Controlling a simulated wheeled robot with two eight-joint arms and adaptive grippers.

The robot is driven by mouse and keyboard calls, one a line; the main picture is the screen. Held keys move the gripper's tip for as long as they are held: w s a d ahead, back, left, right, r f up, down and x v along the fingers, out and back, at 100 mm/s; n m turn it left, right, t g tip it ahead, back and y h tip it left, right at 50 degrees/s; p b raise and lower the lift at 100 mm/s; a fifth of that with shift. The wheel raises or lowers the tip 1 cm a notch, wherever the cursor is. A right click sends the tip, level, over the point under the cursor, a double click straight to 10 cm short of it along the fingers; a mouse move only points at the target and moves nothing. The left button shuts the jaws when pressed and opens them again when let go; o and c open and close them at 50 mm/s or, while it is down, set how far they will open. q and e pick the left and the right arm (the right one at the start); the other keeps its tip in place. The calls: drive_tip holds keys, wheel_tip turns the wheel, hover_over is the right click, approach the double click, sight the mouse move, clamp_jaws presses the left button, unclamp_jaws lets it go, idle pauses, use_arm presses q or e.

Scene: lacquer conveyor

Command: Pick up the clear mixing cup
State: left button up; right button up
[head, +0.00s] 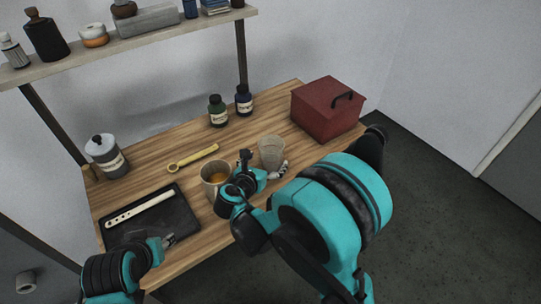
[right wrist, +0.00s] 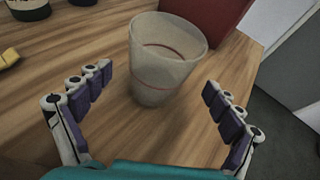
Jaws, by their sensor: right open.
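The clear mixing cup (head: 271,152) stands upright and looks empty on the wooden table, left of the red box in the head view. In the right wrist view the clear cup (right wrist: 163,62) shows a thin reddish line around it. My right gripper (head: 264,166) is open at the cup's near side. Its two fingers (right wrist: 157,101) are spread to either side, with the cup between and just beyond their tips, apart from them. My left gripper (head: 172,240) is at the table's front left by the dark tray; its fingers are too small to tell open or shut.
A cup with amber liquid (head: 210,170) stands close to my right gripper. A red lidded box (head: 325,112) is at right. A yellow tool (head: 192,158), a green bottle (head: 218,112), a blue bottle (head: 243,101), a grey jar (head: 108,158) and a dark tray (head: 180,222) also occupy the table.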

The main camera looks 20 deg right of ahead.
sight(275, 150)
use_arm(q)
wheel_tip(275, 150, down, 2)
drive_tip(key=shift+b, duration=0.9)
use_arm(e)
drive_tip(key=x, duration=0.5)
drive_tip(key=shift+w+d, duration=0.1)
drive_tip(key=shift+w, duration=0.1)
drive_tip(key=c, duration=1.3)
